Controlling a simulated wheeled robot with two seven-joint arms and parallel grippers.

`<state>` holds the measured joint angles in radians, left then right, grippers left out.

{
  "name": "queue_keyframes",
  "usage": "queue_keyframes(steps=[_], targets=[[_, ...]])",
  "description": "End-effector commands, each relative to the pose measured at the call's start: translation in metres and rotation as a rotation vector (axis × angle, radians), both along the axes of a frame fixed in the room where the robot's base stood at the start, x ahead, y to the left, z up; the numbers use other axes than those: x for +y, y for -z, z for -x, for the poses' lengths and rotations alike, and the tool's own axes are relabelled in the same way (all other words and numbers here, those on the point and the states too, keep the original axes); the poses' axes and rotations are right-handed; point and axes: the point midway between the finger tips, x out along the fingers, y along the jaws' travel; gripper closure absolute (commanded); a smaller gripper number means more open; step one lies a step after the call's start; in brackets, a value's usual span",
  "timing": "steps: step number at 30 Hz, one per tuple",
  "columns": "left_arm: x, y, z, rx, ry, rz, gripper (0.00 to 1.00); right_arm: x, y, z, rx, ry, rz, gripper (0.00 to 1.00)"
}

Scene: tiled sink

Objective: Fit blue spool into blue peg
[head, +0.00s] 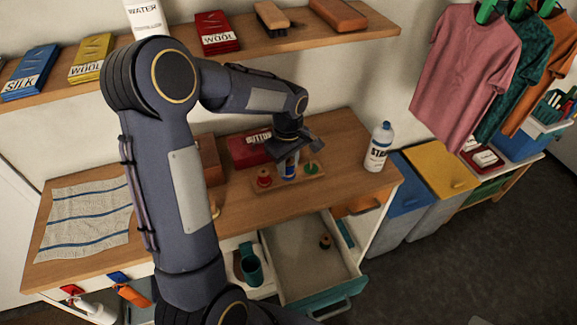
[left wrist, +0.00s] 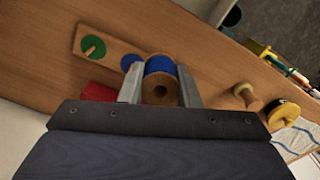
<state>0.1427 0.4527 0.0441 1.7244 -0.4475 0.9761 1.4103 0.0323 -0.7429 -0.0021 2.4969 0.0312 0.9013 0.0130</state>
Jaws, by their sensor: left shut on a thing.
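My left gripper (head: 289,153) is shut on the blue spool (left wrist: 158,66), a wooden spool wound with blue thread. The spool (head: 289,168) is held over the middle of the wooden peg board (head: 290,184). In the left wrist view both fingers (left wrist: 160,85) grip its sides. A blue disc (left wrist: 130,62) on the board shows beside the spool; the peg there is not clearly seen. The green disc with its peg (left wrist: 92,47) is at one end of the board, and a red piece (head: 264,177) is at the other. The spool's height above the board is unclear. My right gripper is not in view.
A red button box (head: 247,149) stands behind the board, and a spray-starch bottle (head: 379,147) to its right. A striped cloth (head: 88,220) lies at the left. An open drawer (head: 300,262) below holds a small spool (head: 325,241). A shelf (head: 290,43) runs above.

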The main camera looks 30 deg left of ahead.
Motion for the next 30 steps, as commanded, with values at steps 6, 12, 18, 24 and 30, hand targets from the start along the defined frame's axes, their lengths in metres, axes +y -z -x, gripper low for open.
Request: queue_keyframes(steps=[6, 12, 18, 24, 30], targets=[[0.022, 0.040, -0.038, 0.003, -0.001, 0.001, 0.92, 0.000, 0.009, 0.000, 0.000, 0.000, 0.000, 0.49], [0.031, 0.059, -0.054, 0.000, 0.000, -0.001, 0.92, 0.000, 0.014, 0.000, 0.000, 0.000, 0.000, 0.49], [0.035, 0.069, -0.062, 0.000, 0.000, 0.000, 0.92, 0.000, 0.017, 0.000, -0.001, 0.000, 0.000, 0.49], [0.036, 0.101, -0.063, 0.002, 0.001, -0.001, 0.92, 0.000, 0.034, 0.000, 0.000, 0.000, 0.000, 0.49], [0.036, 0.100, -0.063, 0.000, 0.001, -0.001, 0.92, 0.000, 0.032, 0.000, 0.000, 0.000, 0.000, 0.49]])
